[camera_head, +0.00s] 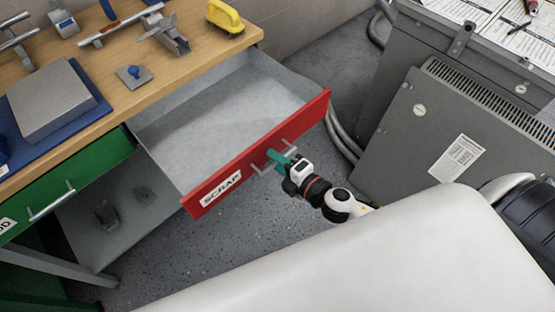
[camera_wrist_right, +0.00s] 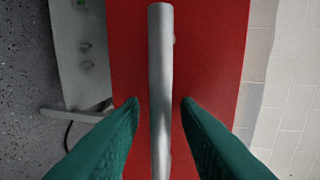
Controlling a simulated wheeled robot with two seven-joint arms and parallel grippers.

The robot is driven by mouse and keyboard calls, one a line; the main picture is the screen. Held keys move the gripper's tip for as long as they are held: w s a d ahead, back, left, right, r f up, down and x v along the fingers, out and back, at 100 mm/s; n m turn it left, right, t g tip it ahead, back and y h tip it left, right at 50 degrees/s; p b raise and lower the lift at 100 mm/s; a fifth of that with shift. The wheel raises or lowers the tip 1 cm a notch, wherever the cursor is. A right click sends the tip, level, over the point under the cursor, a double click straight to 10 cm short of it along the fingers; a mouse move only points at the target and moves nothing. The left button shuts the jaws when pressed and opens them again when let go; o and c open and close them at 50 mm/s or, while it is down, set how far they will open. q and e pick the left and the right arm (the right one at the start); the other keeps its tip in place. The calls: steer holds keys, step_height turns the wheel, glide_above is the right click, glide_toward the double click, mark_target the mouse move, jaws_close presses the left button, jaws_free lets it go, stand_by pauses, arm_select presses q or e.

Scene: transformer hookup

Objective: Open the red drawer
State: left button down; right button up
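The red drawer (camera_head: 262,150), labelled SCRAP, stands pulled far out from the wooden bench, and its grey inside looks empty. Its metal bar handle (camera_head: 290,150) is on the red front. My right gripper (camera_head: 275,158), with teal fingers, is at this handle. In the right wrist view the handle (camera_wrist_right: 160,90) runs between the two fingertips (camera_wrist_right: 161,102), with a narrow gap on each side, so the gripper is open around it. The red front (camera_wrist_right: 210,60) fills the background there. My left gripper is not in view.
A green drawer (camera_head: 75,185) sits to the left, with a grey lower shelf (camera_head: 90,230) beside it. A grey transformer cabinet (camera_head: 440,125) stands at right. Speckled floor (camera_head: 200,260) is open below the drawer.

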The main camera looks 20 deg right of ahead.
steer(key=b+v, duration=0.2)
steer(key=v, duration=1)
steer(key=shift+b, duration=0.4)
steer(key=s+d+f+m+g+h+p, duration=0.1)
steer(key=s+d+f+m+g+h, duration=0.3)
steer(key=f, duration=0.9)
steer(key=s+d+f+m+g+h+p, duration=0.1)
steer(key=d+f+m+g+p, duration=0.1)
steer(key=f+m, duration=0.8)
steer(key=s+a+f+m+g+p, duration=0.1)
steer(key=s+f+g, duration=0.3)
steer(key=s+f, duration=0.5)
steer(key=s+a+f+m+g+p, duration=0.1)
steer(key=s+a+f+m+g, duration=0.1)
steer(key=s+f, duration=0.7)
steer(key=s+m+g, duration=0.1)
steer(key=m, duration=0.1)
steer(key=shift+a+f+m+g, duration=0.25)
steer(key=shift+f+m+g, duration=0.05)
steer(key=shift+f+g, duration=0.1)
